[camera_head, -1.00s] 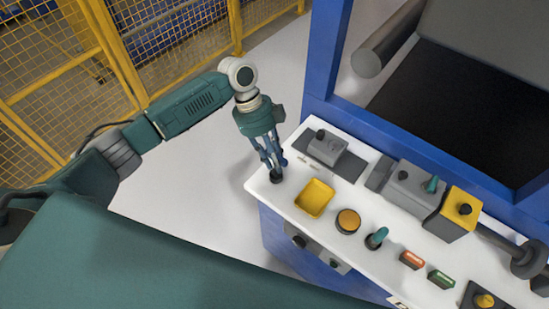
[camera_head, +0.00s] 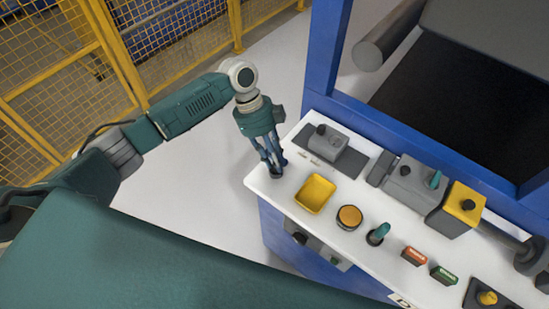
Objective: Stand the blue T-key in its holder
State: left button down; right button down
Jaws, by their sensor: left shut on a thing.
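My left gripper (camera_head: 273,168) points down over the left end of the white console top, its fingers closed together. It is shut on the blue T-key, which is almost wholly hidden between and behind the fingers. A small dark round piece, seemingly the holder (camera_head: 277,175), shows on the console right at the fingertips. I cannot tell whether the key is inside it or just above it. My right gripper is not in view.
The white console (camera_head: 256,181) carries a yellow tray (camera_head: 315,194) close right of the gripper, a grey box with a black knob (camera_head: 328,141) behind it, an orange round button (camera_head: 349,217) and a teal-topped lever (camera_head: 378,234). A blue machine frame (camera_head: 400,143) rises behind.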

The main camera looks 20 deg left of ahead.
pick_arm(q)
jog(key=shift+f, duration=0.15)
dwell(0.7)
jog(key=c, duration=1.4)
grip_release()
jog(key=o, duration=0.4)
jog(key=shift+p, duration=0.3)
jog(key=shift+r+p, duration=3.1)
jog(key=shift+r, duration=0.45)
